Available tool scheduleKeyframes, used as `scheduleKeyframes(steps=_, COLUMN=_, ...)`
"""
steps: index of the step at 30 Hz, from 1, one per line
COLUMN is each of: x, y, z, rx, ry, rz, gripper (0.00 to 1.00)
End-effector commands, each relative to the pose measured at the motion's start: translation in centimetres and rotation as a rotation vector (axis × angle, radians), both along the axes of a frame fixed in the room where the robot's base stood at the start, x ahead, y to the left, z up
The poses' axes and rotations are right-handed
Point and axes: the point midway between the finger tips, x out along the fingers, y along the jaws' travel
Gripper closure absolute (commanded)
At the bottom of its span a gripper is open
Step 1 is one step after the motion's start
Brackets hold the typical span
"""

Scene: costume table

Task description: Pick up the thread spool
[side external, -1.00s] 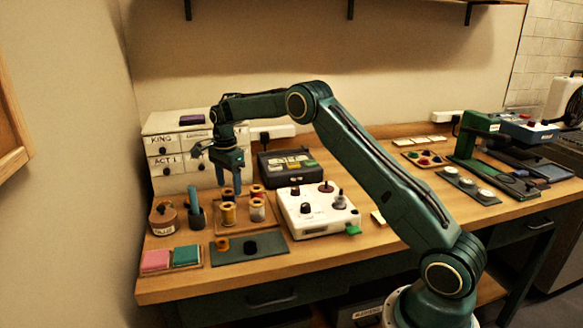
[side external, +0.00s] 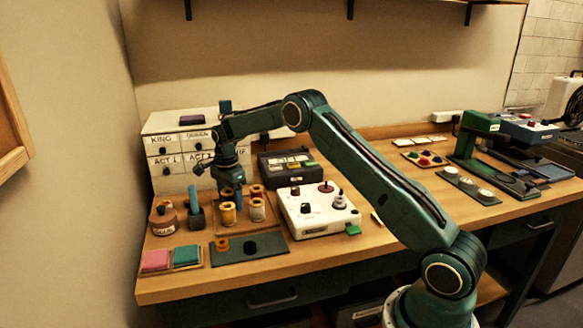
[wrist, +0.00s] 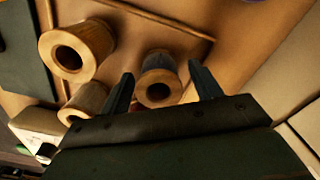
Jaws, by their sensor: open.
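Several wooden thread spools stand in a shallow wooden tray (side external: 226,233). In the side view I see a front-left spool with yellow thread (side external: 228,214), a front-right pale one (side external: 257,211) and one behind it (side external: 257,191). My gripper (side external: 231,194) points down over the back-left of the tray. In the wrist view my gripper (wrist: 161,72) is open, its fingers on either side of a dark-thread spool (wrist: 158,80), with no clear contact. Two other spools (wrist: 76,50) (wrist: 86,102) stand to its left. The gripper mostly hides the dark spool in the side view.
A white box with knobs (side external: 318,212) stands right of the tray, a dark case (side external: 286,168) behind it. White labelled drawers (side external: 170,160) stand behind left. A dark mat (side external: 262,246) and pink (side external: 155,260) and teal (side external: 187,255) pads lie in front.

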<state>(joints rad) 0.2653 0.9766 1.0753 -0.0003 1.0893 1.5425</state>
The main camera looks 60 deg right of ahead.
Motion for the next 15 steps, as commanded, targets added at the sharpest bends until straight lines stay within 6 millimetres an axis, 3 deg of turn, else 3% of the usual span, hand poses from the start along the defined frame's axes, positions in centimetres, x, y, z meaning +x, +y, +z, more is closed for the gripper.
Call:
scheduleKeyframes(steps=10, x=0.0, y=0.0, z=0.04, rx=0.0, ry=0.0, rz=0.0, gripper=0.39)
scheduleKeyframes(steps=15, x=0.0, y=-0.01, z=0.05, rx=0.0, ry=0.0, rz=0.0, gripper=0.72)
